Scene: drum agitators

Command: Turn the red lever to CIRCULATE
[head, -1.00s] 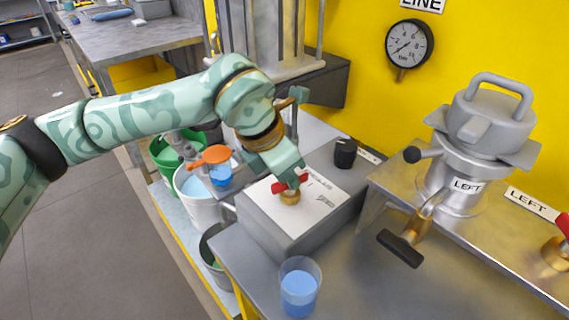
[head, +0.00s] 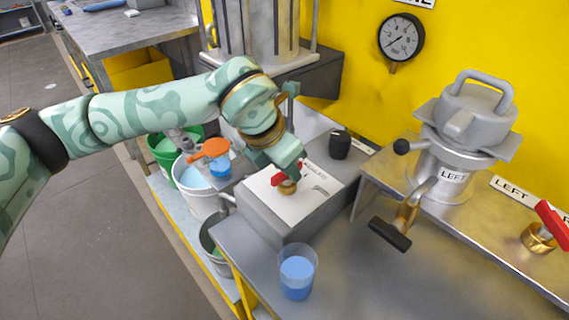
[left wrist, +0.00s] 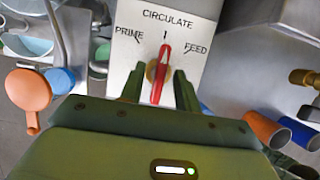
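The red lever (left wrist: 160,72) sits on a brass hub on a white plate marked PRIME, CIRCULATE and FEED. In the left wrist view its upper end points up close to the CIRCULATE tick, tilted slightly right. In the head view the red lever (head: 287,173) is partly hidden by my gripper. My left gripper (left wrist: 159,88) has one finger on each side of the lever's lower part, with a visible gap on both sides. In the head view my left gripper (head: 287,165) is just above the plate (head: 318,190). My right gripper is not in view.
A black knob (head: 340,145) stands behind the plate. A cup of blue liquid (head: 297,272) stands in front. A metal vessel (head: 468,135) labelled LEFT and another red lever (head: 551,224) are on the right. Buckets (head: 195,185) and an orange funnel (head: 208,150) are left.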

